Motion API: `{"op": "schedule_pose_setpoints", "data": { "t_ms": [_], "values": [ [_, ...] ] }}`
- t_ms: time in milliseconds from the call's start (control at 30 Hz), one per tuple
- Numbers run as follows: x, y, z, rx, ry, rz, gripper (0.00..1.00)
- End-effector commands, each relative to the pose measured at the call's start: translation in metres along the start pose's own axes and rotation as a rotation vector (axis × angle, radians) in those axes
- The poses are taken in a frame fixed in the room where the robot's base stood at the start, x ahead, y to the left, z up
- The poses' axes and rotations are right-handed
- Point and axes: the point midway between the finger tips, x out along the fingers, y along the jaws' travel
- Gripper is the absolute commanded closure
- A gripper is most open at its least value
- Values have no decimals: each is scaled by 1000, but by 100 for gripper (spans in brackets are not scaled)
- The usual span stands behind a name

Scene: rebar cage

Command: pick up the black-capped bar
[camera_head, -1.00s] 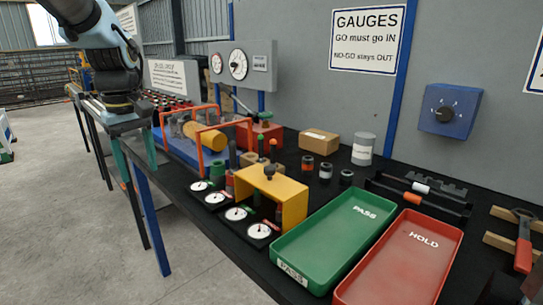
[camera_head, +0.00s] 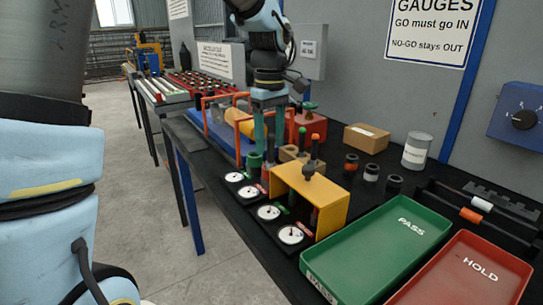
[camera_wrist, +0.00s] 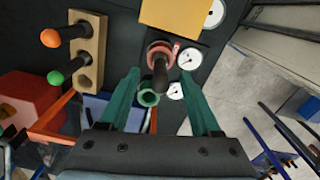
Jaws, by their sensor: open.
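In the wrist view a dark, black-topped bar (camera_wrist: 160,70) stands end-on to the camera in a reddish ring (camera_wrist: 161,50). It shows between the two teal fingers of my gripper (camera_wrist: 160,80), apart from both. My gripper is open and empty, pointing down. In the head view my gripper (camera_head: 270,146) hangs over the bench behind the yellow bracket (camera_head: 330,192); the fingers largely hide the bar there. I cannot tell the height of the fingertips against the bar's top.
A wooden block (camera_wrist: 92,50) holds an orange-capped bar (camera_wrist: 50,38) and a green-capped bar (camera_wrist: 56,77). A green ring (camera_wrist: 149,98) and dial gauges (camera_wrist: 190,58) are close by. An orange frame (camera_head: 207,118), green PASS tray (camera_head: 385,245) and red HOLD tray (camera_head: 470,275) share the bench.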

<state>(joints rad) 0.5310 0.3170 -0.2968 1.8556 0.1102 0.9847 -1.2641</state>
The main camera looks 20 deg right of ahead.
Motion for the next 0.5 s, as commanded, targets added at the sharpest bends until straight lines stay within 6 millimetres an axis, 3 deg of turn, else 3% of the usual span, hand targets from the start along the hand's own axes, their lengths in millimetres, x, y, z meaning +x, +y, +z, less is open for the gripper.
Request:
{"op": "schedule_pose_setpoints", "data": {
  "t_ms": [233, 500],
  "values": [
    [32, 0, 3, 0, -1, -3, 36],
    [37, 0, 3, 0, 0, 0, 36]
  ]
}}
